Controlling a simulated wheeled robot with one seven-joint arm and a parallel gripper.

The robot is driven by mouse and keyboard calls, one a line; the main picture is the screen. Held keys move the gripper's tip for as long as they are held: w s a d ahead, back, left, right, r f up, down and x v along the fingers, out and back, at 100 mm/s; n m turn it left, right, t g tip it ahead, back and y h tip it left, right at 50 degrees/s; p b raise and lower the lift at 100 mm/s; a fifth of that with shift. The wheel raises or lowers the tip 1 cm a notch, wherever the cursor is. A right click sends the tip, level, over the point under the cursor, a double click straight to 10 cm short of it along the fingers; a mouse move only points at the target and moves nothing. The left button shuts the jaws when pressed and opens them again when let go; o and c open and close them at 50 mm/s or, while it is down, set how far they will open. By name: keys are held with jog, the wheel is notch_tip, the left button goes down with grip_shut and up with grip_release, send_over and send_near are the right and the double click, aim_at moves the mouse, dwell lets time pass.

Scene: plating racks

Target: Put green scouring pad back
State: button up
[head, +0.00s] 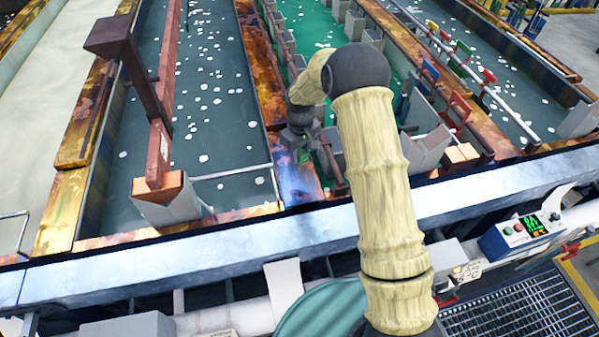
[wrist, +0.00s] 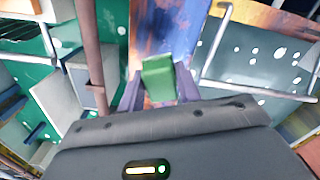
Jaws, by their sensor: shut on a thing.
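The green scouring pad (wrist: 158,78) is held between the two fingers of my gripper (wrist: 160,88) in the wrist view. The pad is above a rusty, blue-stained ledge (wrist: 165,35) between two tanks. In the head view my gripper (head: 302,150) is at the near end of that ledge, and a small bit of green pad (head: 303,157) shows at its tip. My arm hides part of the green tank behind it. I cannot tell whether the pad touches the ledge.
A tank of dark liquid (head: 205,90) with white floating flecks lies left of the ledge. A green-liquid tank (head: 313,40) with grey boxes and a rail lies to the right. A pale metal beam (head: 200,258) runs along the front. A control box (head: 520,232) stands at right.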

jog(key=shift+s+r, duration=0.1)
jog(key=shift+s, duration=0.05)
jog(key=shift+f+p, duration=1.2)
jog(key=shift+f, duration=1.75)
